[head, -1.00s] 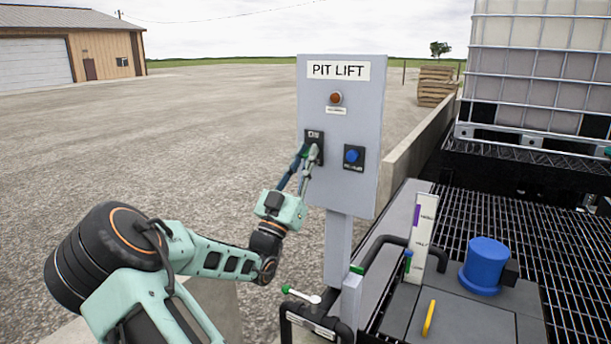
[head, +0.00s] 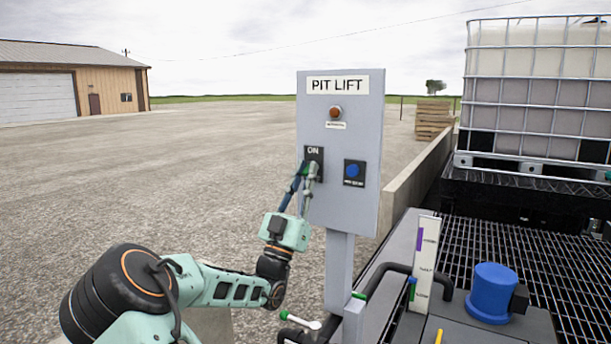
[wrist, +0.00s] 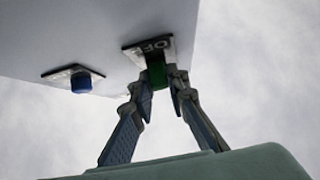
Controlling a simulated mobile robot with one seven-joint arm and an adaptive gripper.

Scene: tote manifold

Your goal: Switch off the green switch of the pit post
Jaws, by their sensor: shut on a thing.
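The pit post is a grey panel (head: 348,230) on a stand, headed PIT LIFT. Its green switch (wrist: 156,73) shows in the wrist view, on a dark plate with OFF lettering, pinched between my fingertips. The exact angle of the switch is hard to tell.
A blue button (head: 353,171) sits right of the switch, with a red-brown lamp (head: 336,112) above. Right of the post are a blue cap (head: 490,290), a white level gauge (head: 424,262) and a caged tank (head: 540,100). The gravel yard at left is open.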

